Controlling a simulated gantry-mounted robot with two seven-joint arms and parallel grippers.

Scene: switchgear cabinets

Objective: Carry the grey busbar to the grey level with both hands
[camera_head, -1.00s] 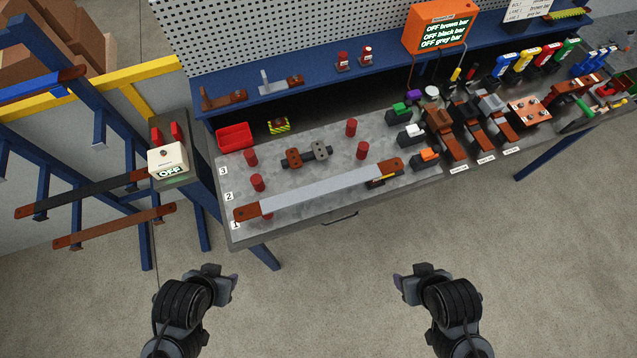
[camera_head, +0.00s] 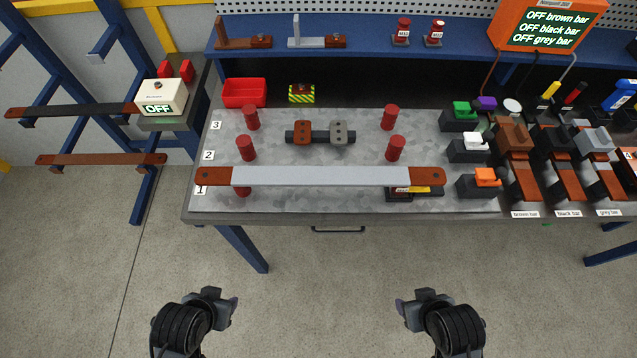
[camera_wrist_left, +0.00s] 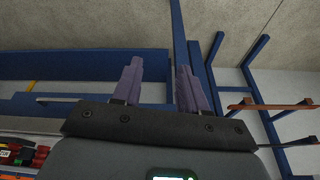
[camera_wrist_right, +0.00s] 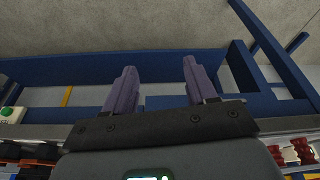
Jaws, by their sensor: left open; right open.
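The grey busbar (camera_head: 320,176) is a long light-grey bar with brown ends. It lies left to right along the front of the metal worktop, in the row by label 1 (camera_head: 200,190). Labels 2 (camera_head: 208,155) and 3 (camera_head: 215,125) mark the rows behind it. My left gripper (camera_head: 232,305) and right gripper (camera_head: 402,306) are in front of the table, well apart from the bar. Both are open and empty. The left wrist view shows the left fingers (camera_wrist_left: 160,85) spread, and the right wrist view shows the right fingers (camera_wrist_right: 158,85) spread.
Red posts (camera_head: 246,148) and a clamp piece (camera_head: 320,133) stand behind the bar. A black and yellow item (camera_head: 425,190) lies under its right end. Coloured switch blocks (camera_head: 468,148) are to the right, and a rack with bars (camera_head: 100,159) is left. The floor before the table is clear.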

